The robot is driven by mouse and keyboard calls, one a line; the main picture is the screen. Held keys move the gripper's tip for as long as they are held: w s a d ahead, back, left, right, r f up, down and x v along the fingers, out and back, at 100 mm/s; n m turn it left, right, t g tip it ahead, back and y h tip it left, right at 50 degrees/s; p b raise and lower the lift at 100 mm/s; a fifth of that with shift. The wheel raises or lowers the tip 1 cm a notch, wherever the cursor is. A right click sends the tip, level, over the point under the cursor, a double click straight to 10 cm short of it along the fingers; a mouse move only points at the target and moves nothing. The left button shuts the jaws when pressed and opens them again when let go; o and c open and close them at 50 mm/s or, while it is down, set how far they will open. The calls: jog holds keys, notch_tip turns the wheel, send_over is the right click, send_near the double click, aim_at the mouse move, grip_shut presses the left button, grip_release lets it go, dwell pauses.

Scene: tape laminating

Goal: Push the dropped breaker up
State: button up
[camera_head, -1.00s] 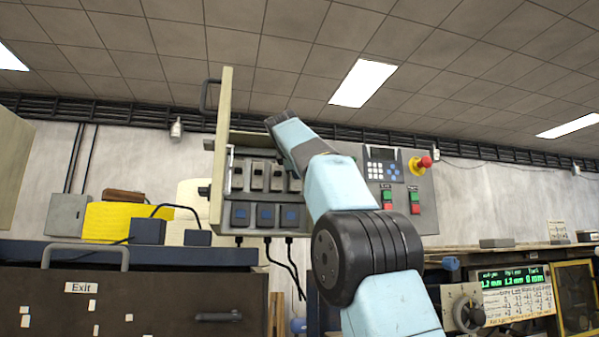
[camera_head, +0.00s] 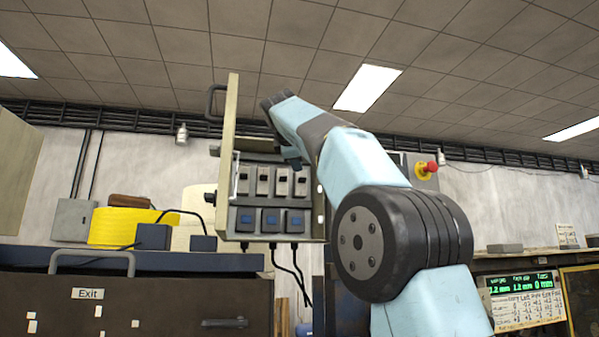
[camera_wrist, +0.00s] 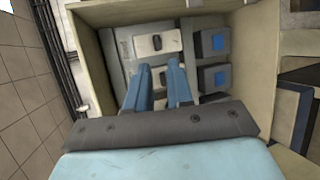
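The breaker box (camera_head: 230,150) stands open on the wall in the head view. It holds a row of pale breakers (camera_head: 264,182) with dark toggles. I cannot tell which one is dropped. In the wrist view one pale breaker (camera_wrist: 157,42) with a black toggle lies just beyond my gripper (camera_wrist: 160,68). My fingers and wrist hide other breakers. In the head view my gripper (camera_head: 292,158) is partly hidden by my arm.
Below the breakers is a row of dark blocks with blue faces (camera_head: 271,218). The box's open door is at its left. A red emergency button (camera_head: 430,167) is behind my arm at right. Cables hang beneath the box. A dark cabinet (camera_head: 130,310) fills the lower left.

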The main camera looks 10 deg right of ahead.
jog(key=shift+v, duration=2.4)
jog(key=s+d+f+m+g+y, duration=0.15)
jog(key=s+f, duration=0.25)
jog(key=f, duration=0.4)
jog(key=s+d+f+m+g+y, duration=0.1)
jog(key=s+d+f+m, duration=0.15)
jog(key=f, duration=0.55)
jog(key=s+d+f+m+g+y, duration=0.1)
jog(key=s+d+f+m+g, duration=0.15)
jog(key=s+f, duration=0.4)
jog(key=s+f+m+g, duration=0.1)
jog(key=s+f+m, duration=0.1)
jog(key=s+f, duration=0.4)
jog(key=s+f+m+g+y, duration=0.1)
jog(key=s+f+m, duration=0.2)
jog(key=f, duration=1.4)
jog(key=s+f+m+y, duration=0.1)
jog(key=s+f+m, duration=0.2)
jog(key=s+f, duration=0.8)
jog(key=shift+s+d+f+g, duration=0.15)
jog(key=shift+s+f+g, duration=0.05)
jog(key=shift+f+g, duration=0.25)
jog(key=shift+s, duration=0.15)
